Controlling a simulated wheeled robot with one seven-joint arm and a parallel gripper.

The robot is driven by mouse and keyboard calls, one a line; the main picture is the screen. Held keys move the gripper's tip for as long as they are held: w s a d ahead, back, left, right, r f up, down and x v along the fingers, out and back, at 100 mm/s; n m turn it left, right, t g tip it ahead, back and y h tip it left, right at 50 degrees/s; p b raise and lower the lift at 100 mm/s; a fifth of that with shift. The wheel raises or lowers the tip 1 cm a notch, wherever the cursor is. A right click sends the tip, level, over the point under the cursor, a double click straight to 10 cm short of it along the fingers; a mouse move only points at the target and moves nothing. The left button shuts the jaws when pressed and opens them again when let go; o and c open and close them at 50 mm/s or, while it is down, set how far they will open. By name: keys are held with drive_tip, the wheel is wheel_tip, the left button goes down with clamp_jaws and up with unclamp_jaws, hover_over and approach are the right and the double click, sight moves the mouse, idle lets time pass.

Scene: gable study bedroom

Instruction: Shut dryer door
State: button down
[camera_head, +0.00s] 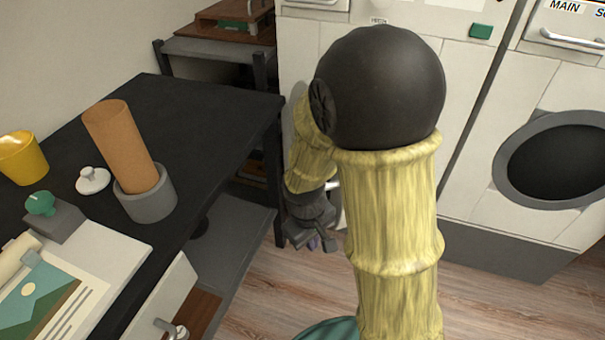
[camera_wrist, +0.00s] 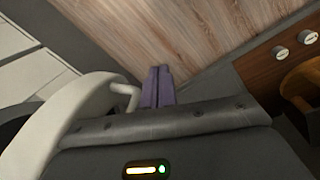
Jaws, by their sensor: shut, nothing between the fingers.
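A pale curved rim with a small hook-like handle (camera_wrist: 90,108), which looks like the dryer door, is at the left in the wrist view, close beside my gripper (camera_wrist: 158,88). I cannot tell whether they touch. The purple fingers are together and empty, over the floor. In the head view my gripper (camera_head: 318,243) is low in front of the left white machine (camera_head: 308,60), by a small pale edge (camera_head: 335,205). My arm hides most of that machine's front, so the door's angle cannot be told.
A second white machine with a dark round window (camera_head: 555,163) stands at the right. A black desk (camera_head: 185,115) with a cork-coloured cylinder (camera_head: 120,145) and an open drawer (camera_head: 165,300) is at the left. Wood floor (camera_head: 275,300) lies between. The wrist view shows a brown knobbed front (camera_wrist: 270,70).

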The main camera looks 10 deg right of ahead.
drive_tip(key=w+a+r+n+t+h+p, duration=0.2)
drive_tip(key=a+r+n+h+p, duration=0.5)
drive_tip(key=p, duration=2.3)
drive_tip(key=a+r+n, duration=0.4)
drive_tip(key=r+n, duration=0.5)
drive_tip(key=shift+w+a+t, duration=0.2)
drive_tip(key=shift+a+t, duration=0.05)
drive_tip(key=shift+t, duration=0.05)
drive_tip(key=shift+f, duration=0.15)
drive_tip(key=w+d+f+p, duration=0.2)
drive_tip(key=w+d+f, duration=0.1)
drive_tip(key=d+f, duration=0.4)
drive_tip(key=d, duration=0.3)
drive_tip(key=shift+w+d, duration=0.2)
drive_tip(key=shift+w, duration=0.2)
